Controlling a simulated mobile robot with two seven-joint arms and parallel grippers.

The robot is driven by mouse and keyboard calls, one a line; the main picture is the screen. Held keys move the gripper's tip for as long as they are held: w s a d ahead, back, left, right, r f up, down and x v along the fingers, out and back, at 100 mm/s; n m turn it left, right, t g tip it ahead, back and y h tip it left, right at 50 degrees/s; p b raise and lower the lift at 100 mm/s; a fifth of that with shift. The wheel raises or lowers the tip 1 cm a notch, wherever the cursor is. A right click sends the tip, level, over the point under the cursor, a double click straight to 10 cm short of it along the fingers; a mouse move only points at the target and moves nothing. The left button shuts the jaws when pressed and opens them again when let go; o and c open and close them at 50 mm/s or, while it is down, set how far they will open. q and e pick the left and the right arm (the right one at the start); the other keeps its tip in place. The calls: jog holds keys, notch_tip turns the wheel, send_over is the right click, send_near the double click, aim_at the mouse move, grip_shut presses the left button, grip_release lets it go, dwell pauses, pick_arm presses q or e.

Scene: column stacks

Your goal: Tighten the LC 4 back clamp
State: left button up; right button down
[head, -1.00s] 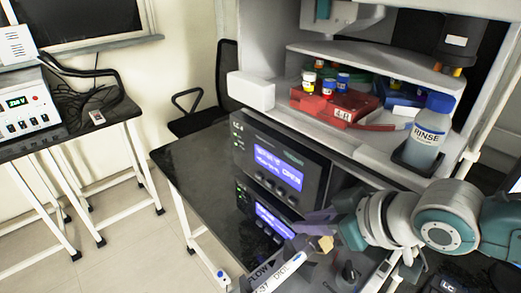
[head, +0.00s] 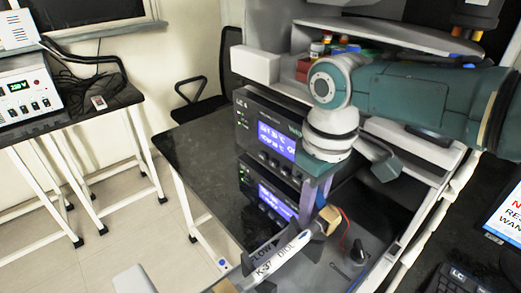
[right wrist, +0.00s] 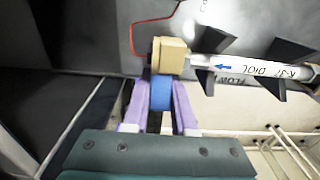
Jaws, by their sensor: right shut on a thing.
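The LC 4 unit (head: 250,140) is a dark box with a lit blue display, stacked on another. In front of it, a white column marked DIOL (head: 290,250) lies in black cradles, and it also shows in the right wrist view (right wrist: 280,70). At its back end is a tan block-shaped clamp (head: 329,216), plain in the right wrist view (right wrist: 168,56). My right gripper (head: 308,205) points down there. Its purple fingers (right wrist: 160,108) are shut on a blue knob (right wrist: 161,92) just against the tan clamp.
A red wire (right wrist: 133,38) runs close to the clamp. A dark upright knob (head: 358,252) stands right of the column. A shelf (head: 400,35) overhangs behind my right arm. The black bench top (head: 200,160) is clear at left.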

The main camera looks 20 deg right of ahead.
jog(key=shift+f+g, duration=0.15)
jog(key=shift+g, duration=0.15)
jog(key=c, duration=0.7)
grip_release()
jog(key=shift+r, duration=0.5)
notch_tip(320, 180, up, 9)
jog(key=shift+p, duration=0.85)
